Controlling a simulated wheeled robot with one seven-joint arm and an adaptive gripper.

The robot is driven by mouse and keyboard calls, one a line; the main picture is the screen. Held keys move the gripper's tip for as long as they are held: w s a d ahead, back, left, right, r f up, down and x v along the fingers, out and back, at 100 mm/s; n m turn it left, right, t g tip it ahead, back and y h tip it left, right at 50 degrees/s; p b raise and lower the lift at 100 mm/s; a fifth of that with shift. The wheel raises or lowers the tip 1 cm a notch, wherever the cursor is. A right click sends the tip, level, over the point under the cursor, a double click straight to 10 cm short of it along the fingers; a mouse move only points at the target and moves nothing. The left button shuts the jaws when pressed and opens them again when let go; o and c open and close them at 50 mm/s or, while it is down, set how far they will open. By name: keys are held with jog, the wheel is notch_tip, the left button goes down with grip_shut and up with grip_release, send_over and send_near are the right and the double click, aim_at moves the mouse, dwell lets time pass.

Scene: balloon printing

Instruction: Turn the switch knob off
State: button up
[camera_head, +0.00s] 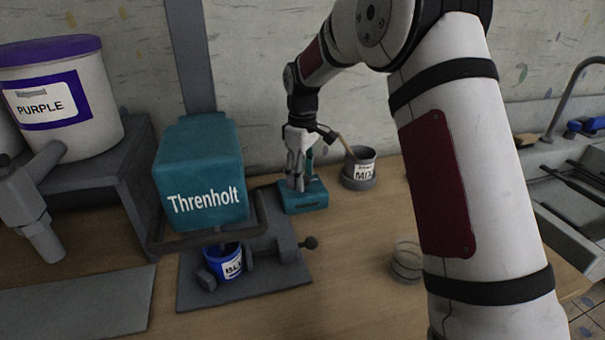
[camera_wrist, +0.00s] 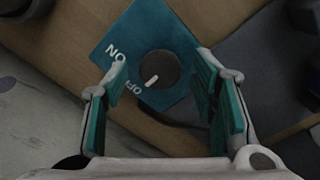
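The switch box is a teal block (camera_head: 306,200) on the table, below my gripper in the head view. In the wrist view its teal top (camera_wrist: 170,31) carries a round dark knob (camera_wrist: 162,66) and white ON and OFF lettering. The white mark on the knob points down-left, towards the OFF lettering. My gripper (camera_wrist: 162,76) is open, with its teal-padded fingers apart on either side of the knob in the picture and nothing between them. In the head view my gripper (camera_head: 297,182) points down over the box and hides the knob.
The teal Threnholt machine (camera_head: 200,172) stands left of the switch box, with a blue cup (camera_head: 224,262) under it. A grey MIX cup (camera_head: 359,170) holding a stick stands close on the right. A clear jar (camera_head: 407,261) stands nearer the front.

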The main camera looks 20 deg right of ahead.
jog(key=shift+r, duration=0.1)
notch_tip(320, 180, up, 12)
dwell(0.5)
